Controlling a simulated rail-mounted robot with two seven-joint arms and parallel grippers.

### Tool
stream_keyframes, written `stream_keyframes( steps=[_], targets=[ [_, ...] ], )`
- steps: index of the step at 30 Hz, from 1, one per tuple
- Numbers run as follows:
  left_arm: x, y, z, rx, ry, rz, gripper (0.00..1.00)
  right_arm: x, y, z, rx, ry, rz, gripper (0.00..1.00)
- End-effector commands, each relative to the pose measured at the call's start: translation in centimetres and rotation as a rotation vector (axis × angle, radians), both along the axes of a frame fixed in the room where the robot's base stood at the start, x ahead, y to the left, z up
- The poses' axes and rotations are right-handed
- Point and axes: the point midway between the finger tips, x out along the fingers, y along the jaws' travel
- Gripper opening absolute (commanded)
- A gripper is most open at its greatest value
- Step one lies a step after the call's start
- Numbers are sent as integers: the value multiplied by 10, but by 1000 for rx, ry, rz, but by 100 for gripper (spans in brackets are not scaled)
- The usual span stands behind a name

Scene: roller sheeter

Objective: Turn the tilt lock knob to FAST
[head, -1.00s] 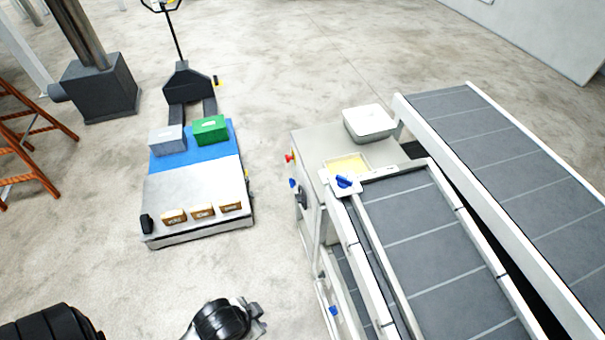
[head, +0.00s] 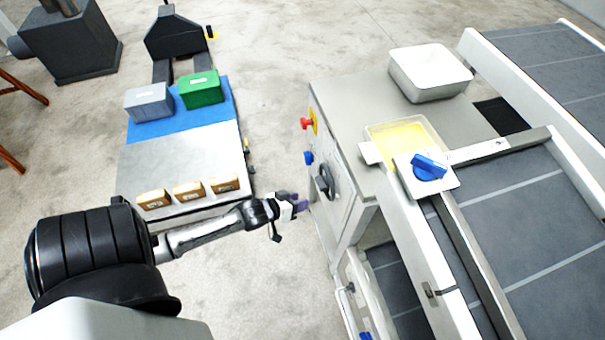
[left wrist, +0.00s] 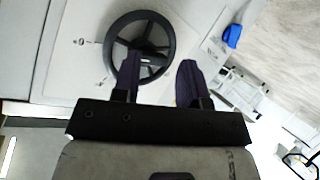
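Several blue knobs are on the roller sheeter: one on a white plate on top (head: 429,167), one on the side panel (head: 308,157), one low on the frame (head: 365,335). I cannot read any label, so I cannot tell which is the tilt lock knob. A blue knob also shows in the left wrist view (left wrist: 232,36). My left gripper (head: 303,203) is beside the side panel, below the black handwheel (head: 325,182). In the left wrist view my left gripper (left wrist: 164,65) is open and empty, one finger overlapping the handwheel (left wrist: 139,48); contact is unclear. My right gripper is out of view.
A red button (head: 307,123) sits on the side panel. A white bin (head: 430,72) and a tray with yellow contents (head: 402,136) are on top. A pallet truck load with a green box (head: 200,89) and brown boxes stands left. Floor between is clear.

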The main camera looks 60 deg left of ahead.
Motion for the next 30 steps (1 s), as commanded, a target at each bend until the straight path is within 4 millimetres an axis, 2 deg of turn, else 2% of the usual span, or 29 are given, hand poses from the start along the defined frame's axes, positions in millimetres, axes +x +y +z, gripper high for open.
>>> stream_keyframes(
  steps=[1, 3, 9, 15, 21, 24, 30],
  targets=[
    [5, 15, -38, -21, -42, 16, 39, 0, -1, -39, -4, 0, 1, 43],
    [11, 35, -60, -60, -113, 37, 39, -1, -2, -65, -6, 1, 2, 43],
    [23, 92, -113, -171, -319, 77, 39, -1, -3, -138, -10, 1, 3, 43],
    [24, 144, -149, -272, -510, 80, 39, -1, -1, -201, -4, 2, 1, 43],
    [20, 181, -167, -342, -652, 61, 39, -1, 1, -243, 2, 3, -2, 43],
    [17, 193, -171, -364, -698, 50, 39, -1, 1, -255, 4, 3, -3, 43],
    [16, 204, -172, -387, -745, 37, 39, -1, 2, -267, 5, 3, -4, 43]
  ],
)
